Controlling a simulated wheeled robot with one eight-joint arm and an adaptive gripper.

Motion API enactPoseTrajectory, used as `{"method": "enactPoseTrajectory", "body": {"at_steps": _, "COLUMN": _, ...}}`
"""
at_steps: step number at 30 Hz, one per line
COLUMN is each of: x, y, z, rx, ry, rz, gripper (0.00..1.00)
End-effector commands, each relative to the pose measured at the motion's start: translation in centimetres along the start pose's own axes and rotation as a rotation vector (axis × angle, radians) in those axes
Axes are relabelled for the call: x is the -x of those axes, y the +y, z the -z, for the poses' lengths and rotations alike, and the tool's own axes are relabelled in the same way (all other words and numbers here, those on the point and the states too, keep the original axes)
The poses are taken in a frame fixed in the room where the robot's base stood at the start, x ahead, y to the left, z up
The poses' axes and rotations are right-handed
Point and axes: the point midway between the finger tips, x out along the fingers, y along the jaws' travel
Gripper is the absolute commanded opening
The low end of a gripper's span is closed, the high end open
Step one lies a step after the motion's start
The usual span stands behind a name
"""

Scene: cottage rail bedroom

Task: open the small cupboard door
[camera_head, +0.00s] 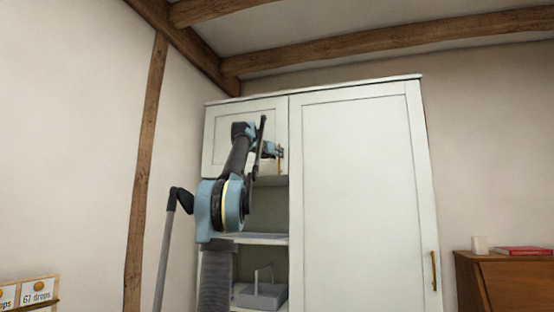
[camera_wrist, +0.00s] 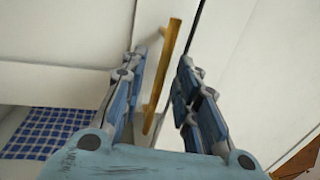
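The small cupboard door (camera_head: 222,130) is a white panelled door at the upper left of a white cupboard in the head view, and it looks shut. Its brass bar handle (camera_wrist: 164,75) stands between my gripper's two fingers in the wrist view. My gripper (camera_wrist: 160,80) is open around the handle, with a visible gap to the right finger. I cannot tell whether the left finger touches it. In the head view my gripper (camera_head: 277,151) is at the door's lower right corner, and my arm hides part of the door.
A tall white door (camera_head: 362,190) with its own brass handle (camera_head: 434,270) is right of the small door. Open shelves (camera_head: 262,239) below hold a grey basket (camera_head: 262,295). A blue checked item (camera_wrist: 48,132) shows below the door. A wooden cabinet (camera_head: 515,282) stands at right.

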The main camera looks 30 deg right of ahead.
Motion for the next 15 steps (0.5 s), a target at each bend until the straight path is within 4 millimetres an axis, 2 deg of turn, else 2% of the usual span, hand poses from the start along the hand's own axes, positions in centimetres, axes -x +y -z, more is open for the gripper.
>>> {"method": "enactPoseTrajectory", "body": {"at_steps": 6, "x": -1.9, "y": 0.0, "z": 0.0, "rx": 0.000, "ry": 0.000, "rz": 0.002, "gripper": 0.28}}
{"method": "enactPoseTrajectory", "body": {"at_steps": 15, "x": -2.7, "y": 0.0, "z": 0.0, "rx": 0.000, "ry": 0.000, "rz": 0.001, "gripper": 0.28}}
